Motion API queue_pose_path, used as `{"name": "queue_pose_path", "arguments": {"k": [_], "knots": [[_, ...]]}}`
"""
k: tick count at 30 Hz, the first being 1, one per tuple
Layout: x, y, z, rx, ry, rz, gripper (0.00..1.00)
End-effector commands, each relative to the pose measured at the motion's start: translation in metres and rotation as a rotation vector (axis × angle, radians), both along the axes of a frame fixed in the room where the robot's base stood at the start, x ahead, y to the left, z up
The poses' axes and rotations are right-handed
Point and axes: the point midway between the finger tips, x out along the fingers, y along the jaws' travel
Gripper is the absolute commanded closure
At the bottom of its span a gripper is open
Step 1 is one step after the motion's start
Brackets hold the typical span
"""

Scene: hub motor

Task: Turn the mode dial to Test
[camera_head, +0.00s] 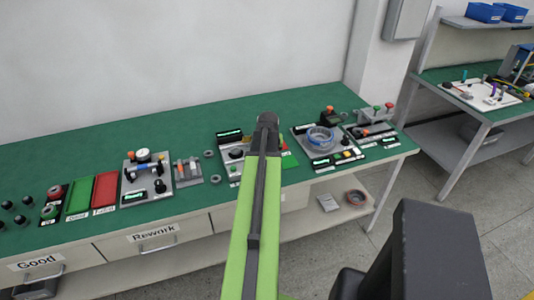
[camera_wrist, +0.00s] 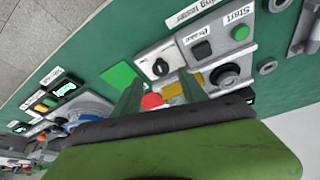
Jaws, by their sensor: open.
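A black dial (camera_wrist: 160,67) with a pale pointer mark sits on a white plate in the wrist view. It is the likely mode dial, but its position words are too small to read. I cannot tell how far above the dial the fingers are. A red round part (camera_wrist: 152,101) shows between the fingers. In the head view my green arm reaches over the bench and hides part of the tester panel (camera_head: 233,150), the dial included.
A green pad (camera_wrist: 119,75) lies on the other side. A blue ring fixture (camera_head: 320,137) stands right of my arm on the green bench (camera_head: 200,125).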

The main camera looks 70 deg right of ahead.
Motion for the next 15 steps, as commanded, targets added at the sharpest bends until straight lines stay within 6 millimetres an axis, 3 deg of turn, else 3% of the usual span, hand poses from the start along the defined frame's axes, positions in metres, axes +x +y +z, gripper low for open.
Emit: {"name": "queue_pose_path", "arguments": {"k": [1,3,12,15], "knots": [[-0.003,0.006,0.024,0.000,0.000,0.000,0.50],[-0.005,0.012,0.040,0.000,0.000,0.000,0.50],[-0.016,0.038,0.105,-0.001,0.000,-0.001,0.50],[-0.018,0.044,0.118,-0.001,0.000,0.000,0.50]]}}
